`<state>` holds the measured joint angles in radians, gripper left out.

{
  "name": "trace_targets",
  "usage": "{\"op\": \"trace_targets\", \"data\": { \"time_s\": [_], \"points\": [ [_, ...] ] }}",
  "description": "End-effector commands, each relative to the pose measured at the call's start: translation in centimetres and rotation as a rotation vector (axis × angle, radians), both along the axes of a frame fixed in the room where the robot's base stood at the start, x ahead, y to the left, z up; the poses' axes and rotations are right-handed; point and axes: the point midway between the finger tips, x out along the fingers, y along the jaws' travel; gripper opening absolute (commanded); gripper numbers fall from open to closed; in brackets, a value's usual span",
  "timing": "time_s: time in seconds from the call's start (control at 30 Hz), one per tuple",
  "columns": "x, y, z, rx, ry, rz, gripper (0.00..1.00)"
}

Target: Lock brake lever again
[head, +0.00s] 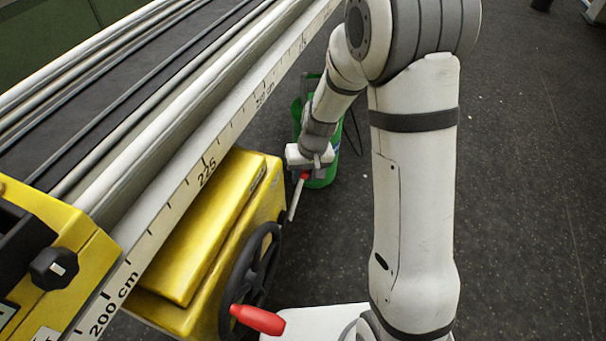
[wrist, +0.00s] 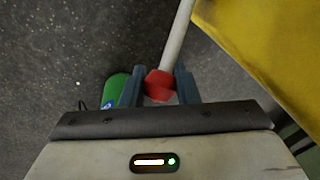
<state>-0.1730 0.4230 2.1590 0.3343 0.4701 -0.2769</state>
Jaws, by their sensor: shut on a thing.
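The brake lever (head: 293,199) is a thin pale rod with a red knob, beside the yellow machine housing in the head view. It runs up and away from my gripper in the wrist view (wrist: 177,35). My gripper (head: 304,172) is at the knob end of the lever. In the wrist view its two dark fingers (wrist: 159,86) stand on either side of the red knob (wrist: 158,85) and are shut on it.
A yellow housing (head: 205,235) with a black handwheel (head: 250,265) and red handle (head: 258,319) stands left of my arm. A boom with a centimetre scale (head: 185,190) runs above it. A green container (head: 322,177) stands behind my gripper.

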Motion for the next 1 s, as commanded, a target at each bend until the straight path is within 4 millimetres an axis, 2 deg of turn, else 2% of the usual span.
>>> {"op": "trace_targets", "data": {
  "time_s": [0.07,0.1,0.3,0.53,0.63,1.0],
  "points": [
    [0.0,0.0,0.0,0.001,0.001,-0.001,0.00],
    [0.0,0.0,0.0,0.001,0.001,-0.001,0.31],
    [0.0,-0.1,0.0,0.001,0.002,-0.003,0.48],
    [0.1,-0.1,0.1,0.001,0.001,-0.004,0.49],
    [0.0,-0.1,0.7,0.002,0.000,-0.004,0.49],
    [-0.5,-1.1,6.5,0.002,-0.002,-0.004,0.49]
  ]
}}
